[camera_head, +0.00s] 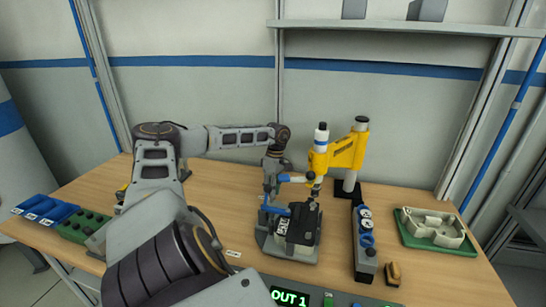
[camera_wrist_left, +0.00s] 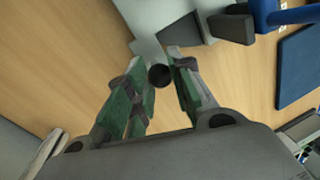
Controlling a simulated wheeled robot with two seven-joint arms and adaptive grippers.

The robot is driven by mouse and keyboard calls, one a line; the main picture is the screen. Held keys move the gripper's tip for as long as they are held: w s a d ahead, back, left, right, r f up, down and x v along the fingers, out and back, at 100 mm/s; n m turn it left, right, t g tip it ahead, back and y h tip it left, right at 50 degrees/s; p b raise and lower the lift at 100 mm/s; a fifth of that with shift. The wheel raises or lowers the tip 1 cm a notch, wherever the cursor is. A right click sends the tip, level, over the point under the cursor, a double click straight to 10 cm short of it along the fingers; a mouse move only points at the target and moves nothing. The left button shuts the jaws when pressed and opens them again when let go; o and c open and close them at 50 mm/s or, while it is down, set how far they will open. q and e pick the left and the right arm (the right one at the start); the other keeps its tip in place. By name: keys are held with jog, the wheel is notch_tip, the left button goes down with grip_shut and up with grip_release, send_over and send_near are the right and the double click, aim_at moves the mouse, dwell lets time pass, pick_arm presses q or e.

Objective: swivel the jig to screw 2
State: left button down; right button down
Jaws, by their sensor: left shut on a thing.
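The jig (camera_head: 272,247) is a grey base on the table at the middle, with a black part (camera_head: 304,228) on top. A grey part, likely the jig, also shows at the top of the left wrist view (camera_wrist_left: 152,18). My left gripper (camera_head: 270,200) is beside the left side of the jig, pointing down. In the left wrist view, its green-padded fingers (camera_wrist_left: 160,62) are shut on a round black knob (camera_wrist_left: 159,76). The yellow screwdriver stand (camera_head: 344,152) holds its driver above the jig. The screws and any screw number cannot be made out. My right gripper is out of view.
A narrow dark unit with white and blue round parts (camera_head: 364,240) stands right of the jig. Farther right is a green tray (camera_head: 437,246) with a pale housing (camera_head: 432,228). Blue bins (camera_head: 43,211) are at far left. An "OUT 1" sign (camera_head: 290,297) is at the front.

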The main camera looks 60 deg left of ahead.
pick_arm(q)
jog(key=shift+w+r, duration=0.1)
jog(key=c, duration=1.2)
grip_release()
jog(key=shift+w, duration=0.1)
jog(key=shift+c, duration=0.2)
notch_tip(320, 180, up, 12)
jog(key=w+a, duration=0.1)
jog(key=w, duration=0.1)
jog(key=shift+a+f, duration=0.15)
jog(key=shift+f, duration=0.05)
jog(key=shift+s, duration=0.1)
